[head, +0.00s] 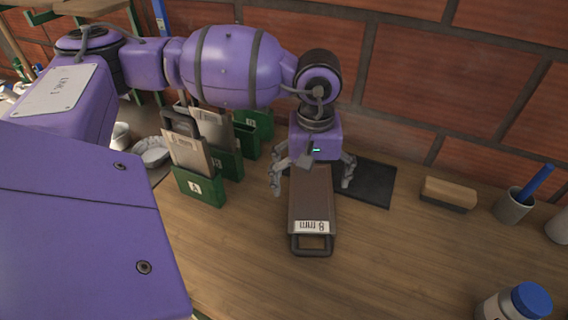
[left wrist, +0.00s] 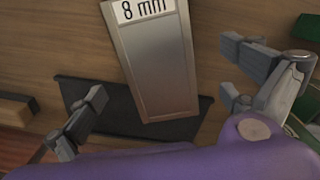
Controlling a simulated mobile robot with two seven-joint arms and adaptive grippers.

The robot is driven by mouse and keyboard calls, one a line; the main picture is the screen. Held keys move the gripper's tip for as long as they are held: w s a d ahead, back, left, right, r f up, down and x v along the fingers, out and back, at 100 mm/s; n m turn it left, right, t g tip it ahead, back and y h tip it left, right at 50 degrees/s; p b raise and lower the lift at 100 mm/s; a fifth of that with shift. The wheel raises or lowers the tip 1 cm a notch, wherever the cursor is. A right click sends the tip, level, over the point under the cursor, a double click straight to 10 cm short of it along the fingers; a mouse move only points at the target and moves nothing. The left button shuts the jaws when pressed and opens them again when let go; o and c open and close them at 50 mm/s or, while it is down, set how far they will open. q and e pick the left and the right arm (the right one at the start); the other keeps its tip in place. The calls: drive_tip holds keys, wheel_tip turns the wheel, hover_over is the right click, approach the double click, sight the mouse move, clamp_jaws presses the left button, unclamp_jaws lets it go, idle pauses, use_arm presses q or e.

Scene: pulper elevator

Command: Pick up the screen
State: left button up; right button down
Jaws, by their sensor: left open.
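The screen (head: 311,200) is a long brown-grey panel with a white "8 mm" label and a dark loop handle at its near end. It lies with its far part over a dark mat (head: 372,185) on the wooden table. In the left wrist view the screen (left wrist: 160,65) runs between the fingers, label at the top. My left gripper (head: 312,180) is open above the screen's far end, one finger on each side. In the left wrist view the fingers (left wrist: 165,100) stand apart from the screen's edges. My right gripper is not in view.
Several green holders (head: 201,188) with upright screens stand to the left of the gripper. A wooden block brush (head: 448,193), a cup with a blue handle (head: 513,206) and a blue-lidded jar (head: 515,303) are on the right. The brick wall (head: 450,80) closes the back. The front table is clear.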

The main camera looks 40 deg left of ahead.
sight(312, 198)
use_arm(q)
drive_tip(key=shift+s+d+f, duration=0.1)
drive_tip(key=shift+d+f, duration=0.05)
drive_tip(key=shift+f, duration=0.8)
drive_tip(key=shift+d+f, duration=0.15)
drive_tip(key=shift+f, duration=0.8)
drive_tip(key=shift+r, duration=0.15)
drive_tip(key=c, duration=1.7)
